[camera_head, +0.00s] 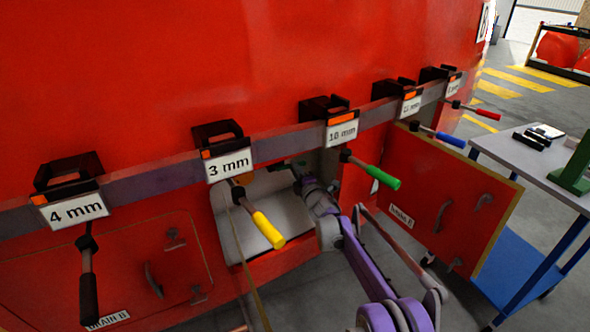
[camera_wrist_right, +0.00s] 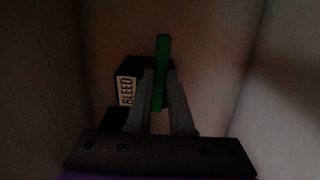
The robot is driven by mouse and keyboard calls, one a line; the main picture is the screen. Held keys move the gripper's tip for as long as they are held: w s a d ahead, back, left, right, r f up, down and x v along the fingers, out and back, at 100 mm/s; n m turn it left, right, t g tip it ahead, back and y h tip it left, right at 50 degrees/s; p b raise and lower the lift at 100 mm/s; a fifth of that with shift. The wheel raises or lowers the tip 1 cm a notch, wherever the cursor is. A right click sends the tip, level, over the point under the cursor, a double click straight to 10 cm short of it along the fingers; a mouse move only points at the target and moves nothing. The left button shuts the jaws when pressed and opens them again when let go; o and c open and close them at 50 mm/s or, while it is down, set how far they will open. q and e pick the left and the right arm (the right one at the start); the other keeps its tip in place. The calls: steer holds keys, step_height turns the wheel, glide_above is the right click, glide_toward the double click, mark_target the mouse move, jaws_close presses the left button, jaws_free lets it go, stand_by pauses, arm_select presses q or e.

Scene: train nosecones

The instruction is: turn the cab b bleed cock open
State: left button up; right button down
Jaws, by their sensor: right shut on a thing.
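In the right wrist view, the bleed cock has a narrow green handle (camera_wrist_right: 162,55) standing upright in the picture. A dark block behind it carries a "BLEED" label (camera_wrist_right: 126,91). My right gripper (camera_wrist_right: 161,88) is shut on the green handle, one finger on each side. In the head view, my purple right arm reaches into an open recess (camera_head: 258,205) in the red nosecone, with the right gripper (camera_head: 300,174) deep inside. The cock is small and mostly hidden there. My left gripper is not in view.
Levers with yellow (camera_head: 268,230), green (camera_head: 383,177) and dark (camera_head: 89,298) grips hang in front of the nosecone near the recess. An open red door (camera_head: 425,205) stands right of my arm. A table (camera_head: 540,163) is farther right. The recess walls are close around the gripper.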

steer(key=shift+r, duration=0.1)
stand_by(0.4)
steer(key=c, duration=0.8)
jaws_free()
steer(key=shift+s, duration=0.15)
steer(key=v, duration=1)
steer(key=shift+s+d, duration=0.15)
steer(key=shift+s, duration=0.1)
